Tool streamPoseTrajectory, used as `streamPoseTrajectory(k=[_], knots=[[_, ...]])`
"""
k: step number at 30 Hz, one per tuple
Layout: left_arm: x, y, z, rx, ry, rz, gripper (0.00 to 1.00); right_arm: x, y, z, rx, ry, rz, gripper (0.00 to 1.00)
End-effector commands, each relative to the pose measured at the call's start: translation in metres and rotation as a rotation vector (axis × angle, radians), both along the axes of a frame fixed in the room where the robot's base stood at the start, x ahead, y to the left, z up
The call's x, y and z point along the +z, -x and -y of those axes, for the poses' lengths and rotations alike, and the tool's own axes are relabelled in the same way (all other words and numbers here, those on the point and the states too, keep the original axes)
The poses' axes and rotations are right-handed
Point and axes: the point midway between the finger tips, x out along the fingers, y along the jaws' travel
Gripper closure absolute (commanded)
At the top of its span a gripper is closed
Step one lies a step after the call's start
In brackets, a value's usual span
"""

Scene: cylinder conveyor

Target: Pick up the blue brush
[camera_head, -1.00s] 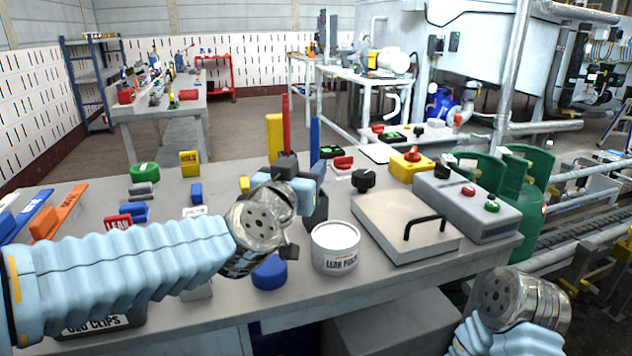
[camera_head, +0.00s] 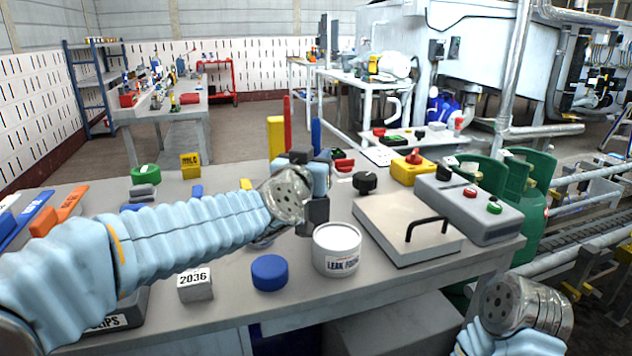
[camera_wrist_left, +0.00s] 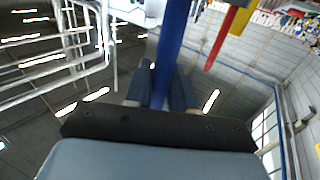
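The blue brush (camera_head: 316,134) shows in the head view as an upright blue handle at the back of the near bench, beside a red upright handle (camera_head: 287,122) and a yellow one (camera_head: 275,138). My left gripper (camera_head: 318,160) is at the lower part of the blue handle. In the left wrist view the blue handle (camera_wrist_left: 173,40) runs between the two fingers (camera_wrist_left: 163,88), which lie close against both sides. The brush's lower end is hidden. My right arm's wrist shows at the lower right; its gripper is out of view.
A blue round lid (camera_head: 269,273) lies near the front edge. A pale box with a black handle (camera_head: 408,226) and a grey control box (camera_head: 468,208) are to the right.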

Motion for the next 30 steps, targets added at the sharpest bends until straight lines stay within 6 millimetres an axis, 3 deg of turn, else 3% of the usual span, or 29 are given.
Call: streamPoseTrajectory(k=[3, 12, 17, 24, 30], knots=[[0.0, 0.0, 0.0, 0.0, 0.0, 0.0, 1.0, 0.0, 0.0, 0.0, 0.0, 0.0, 0.0, 1.0], [0.005, 0.0, 0.0, 0.0, 0.001, 0.001, 1.0, 0.003, 0.0, 0.0, 0.0, 0.0, 0.0, 1.0], [0.036, 0.001, 0.001, -0.001, 0.002, 0.003, 1.0, 0.021, 0.0, -0.001, 0.002, -0.001, 0.0, 1.0], [0.08, 0.001, 0.002, -0.004, 0.002, 0.006, 1.0, 0.018, 0.0, -0.001, 0.004, -0.002, 0.0, 1.0], [0.093, 0.0, 0.001, 0.001, -0.001, -0.003, 1.0, 0.018, 0.0, -0.001, 0.004, -0.002, 0.0, 1.0]])
